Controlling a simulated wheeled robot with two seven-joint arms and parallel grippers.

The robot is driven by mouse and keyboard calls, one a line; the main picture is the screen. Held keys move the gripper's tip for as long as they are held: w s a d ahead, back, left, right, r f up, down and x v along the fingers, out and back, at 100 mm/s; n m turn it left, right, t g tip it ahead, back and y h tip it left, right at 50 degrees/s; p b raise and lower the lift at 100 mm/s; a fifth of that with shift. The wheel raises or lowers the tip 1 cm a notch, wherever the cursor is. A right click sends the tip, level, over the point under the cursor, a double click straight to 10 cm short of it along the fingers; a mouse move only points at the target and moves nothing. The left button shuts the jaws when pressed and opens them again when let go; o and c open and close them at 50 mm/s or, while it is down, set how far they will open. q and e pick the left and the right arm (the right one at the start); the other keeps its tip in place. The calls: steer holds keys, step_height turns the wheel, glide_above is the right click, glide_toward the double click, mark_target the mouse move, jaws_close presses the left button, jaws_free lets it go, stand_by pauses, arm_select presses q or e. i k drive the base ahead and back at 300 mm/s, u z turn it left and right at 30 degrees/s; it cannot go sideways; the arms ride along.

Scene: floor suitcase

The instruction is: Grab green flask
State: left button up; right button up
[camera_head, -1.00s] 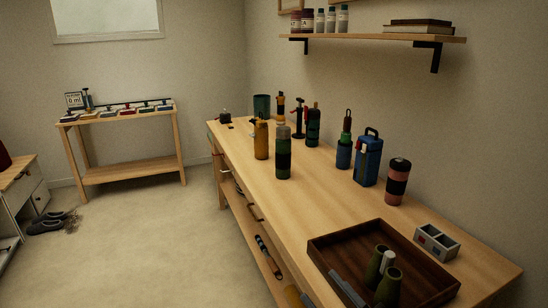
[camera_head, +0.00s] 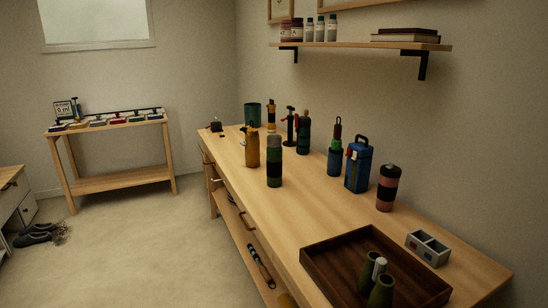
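Several bottles with green on them stand upright on the long wooden bench (camera_head: 330,212), and I cannot tell for certain which one is the green flask. A green bottle with a dark band and a grey cap (camera_head: 274,162) stands near the bench's left edge. A dark green bottle with a brownish top (camera_head: 303,134) stands behind it to the right. A blue and green bottle with a dark top and loop (camera_head: 335,152) stands further right. Neither of my grippers is in view.
A yellow-orange bottle (camera_head: 252,150) stands just left of the grey-capped one. A blue case (camera_head: 358,167) and a pink and black bottle (camera_head: 388,189) stand to the right. A dark tray (camera_head: 325,262) with green vessels (camera_head: 380,292) lies in front. Bare bench lies between.

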mark_target(274, 155)
steer(key=u, duration=0.35)
steer(key=i, duration=0.4)
steer(key=u, duration=0.8)
steer(key=i, duration=0.85)
steer(key=z, duration=0.1)
